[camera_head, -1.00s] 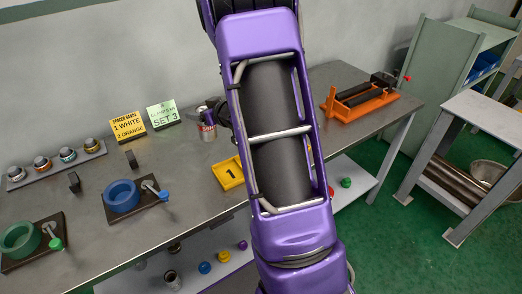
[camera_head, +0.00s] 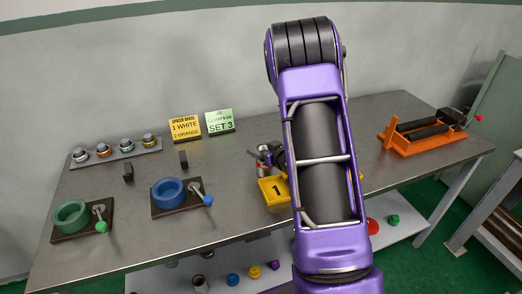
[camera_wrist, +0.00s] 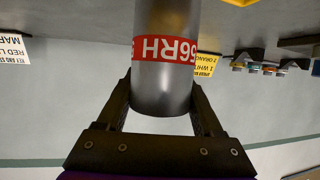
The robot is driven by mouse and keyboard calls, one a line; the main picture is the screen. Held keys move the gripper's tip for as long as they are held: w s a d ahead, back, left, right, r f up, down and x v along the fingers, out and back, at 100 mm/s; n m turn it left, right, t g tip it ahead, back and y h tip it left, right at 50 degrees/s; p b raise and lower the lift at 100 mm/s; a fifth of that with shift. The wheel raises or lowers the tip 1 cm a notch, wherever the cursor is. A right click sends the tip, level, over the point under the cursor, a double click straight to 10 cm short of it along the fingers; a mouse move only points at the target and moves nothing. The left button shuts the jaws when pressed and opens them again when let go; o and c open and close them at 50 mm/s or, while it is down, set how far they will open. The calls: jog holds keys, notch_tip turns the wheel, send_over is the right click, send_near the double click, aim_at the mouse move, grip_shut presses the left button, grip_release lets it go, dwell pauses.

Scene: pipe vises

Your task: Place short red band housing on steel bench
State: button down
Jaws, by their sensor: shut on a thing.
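The short red band housing (camera_wrist: 165,20) is a grey metal cylinder with a red band lettered "56RH", which reads upside down in the wrist view. My gripper (camera_wrist: 163,95) is shut on it, one finger on each side of its near end. The housing's far end is cut off by the frame edge. The steel bench (camera_head: 235,215) fills the middle of the head view. There, a small part of the housing (camera_head: 263,149) shows left of my arm, behind the yellow tray; I cannot tell if it touches the bench.
Blue (camera_head: 168,192) and green (camera_head: 70,216) ring vises stand left, with a rack of several spacers (camera_head: 117,150) behind. Two signs (camera_head: 186,128) stand at the back. An orange vise (camera_head: 422,137) stands right.

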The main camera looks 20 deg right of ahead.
jog(key=shift+f, duration=0.1)
jog(key=shift+c, duration=0.2)
grip_release()
jog(key=shift+r, duration=0.3)
jog(key=v, duration=1.2)
jog(key=shift+f, duration=0.15)
